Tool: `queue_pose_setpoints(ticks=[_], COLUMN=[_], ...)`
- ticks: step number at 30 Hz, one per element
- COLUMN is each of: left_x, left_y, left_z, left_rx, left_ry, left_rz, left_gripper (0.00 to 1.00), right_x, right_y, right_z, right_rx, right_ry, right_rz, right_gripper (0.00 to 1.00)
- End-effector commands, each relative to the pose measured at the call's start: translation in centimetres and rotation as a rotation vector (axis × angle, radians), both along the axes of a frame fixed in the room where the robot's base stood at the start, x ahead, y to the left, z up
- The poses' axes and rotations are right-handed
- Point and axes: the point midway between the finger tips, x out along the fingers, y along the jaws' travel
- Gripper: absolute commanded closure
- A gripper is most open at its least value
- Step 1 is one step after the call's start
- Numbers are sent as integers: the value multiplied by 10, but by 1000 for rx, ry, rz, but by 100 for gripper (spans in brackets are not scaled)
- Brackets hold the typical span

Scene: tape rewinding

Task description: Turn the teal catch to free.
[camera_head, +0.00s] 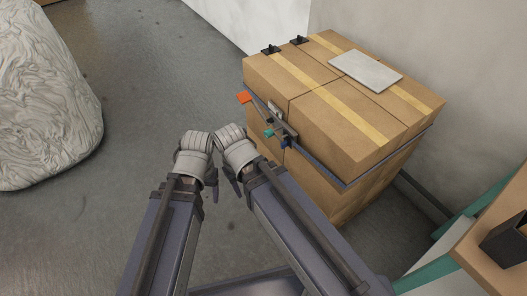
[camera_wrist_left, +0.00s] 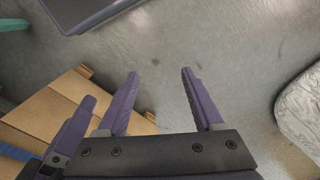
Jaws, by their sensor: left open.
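The teal catch (camera_head: 269,133) is a small block on the dark tape unit (camera_head: 280,126), at the left front edge of the boxes in the head view. A blue part (camera_head: 284,143) sits just below it. The catch is too small to tell its setting, and I do not see it in the left wrist view. My left gripper (camera_head: 212,174) is left of and below the catch, apart from it. In the left wrist view its fingers (camera_wrist_left: 160,76) are spread over bare floor, with nothing between them. My right gripper (camera_head: 236,184) is close beside it; its jaws are mostly hidden.
The taped cardboard boxes (camera_head: 322,92) carry a pale sheet (camera_head: 366,70) and small black clips (camera_head: 270,49). An orange tab (camera_head: 243,97) sticks out at their left corner. A wrinkled pale mass (camera_head: 40,110) stands at left. A teal-legged table (camera_head: 500,225) is at lower right.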

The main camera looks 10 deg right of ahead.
Motion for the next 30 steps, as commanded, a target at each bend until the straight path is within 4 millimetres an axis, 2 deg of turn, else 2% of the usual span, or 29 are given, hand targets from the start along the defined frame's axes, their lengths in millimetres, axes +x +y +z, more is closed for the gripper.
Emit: queue_pose_setpoints(ticks=[1, 3, 12, 18, 22, 24, 26, 30], left_x=[1, 2, 16, 33, 52, 68, 83, 112], left_y=[1, 2, 21, 38, 43, 38, 25, -18], left_z=[-38, -63, -167, -219, -248, -261, -260, -242], left_rx=[-1, -3, -30, -91, -181, -273, -372, -592], left_ry=[-1, -3, -19, -43, -68, -95, -128, -229], left_rz=[2, 7, 65, 114, 116, 84, 22, -159], left_gripper=[32, 32, 32, 32, 32, 32, 32, 32], right_x=[0, 0, 1, 1, 1, 1, 1, 1], right_y=[0, 0, 0, 0, 0, 0, 0, 0], right_z=[-38, -63, -166, -218, -247, -263, -267, -271], right_rx=[0, -1, -1, -1, 0, 0, 0, 0], right_ry=[0, -1, -2, -3, -3, -4, -4, -5], right_rz=[1, 1, 2, 0, -3, -5, -6, -7], right_gripper=[50, 50, 50, 50, 50, 50, 50, 50])
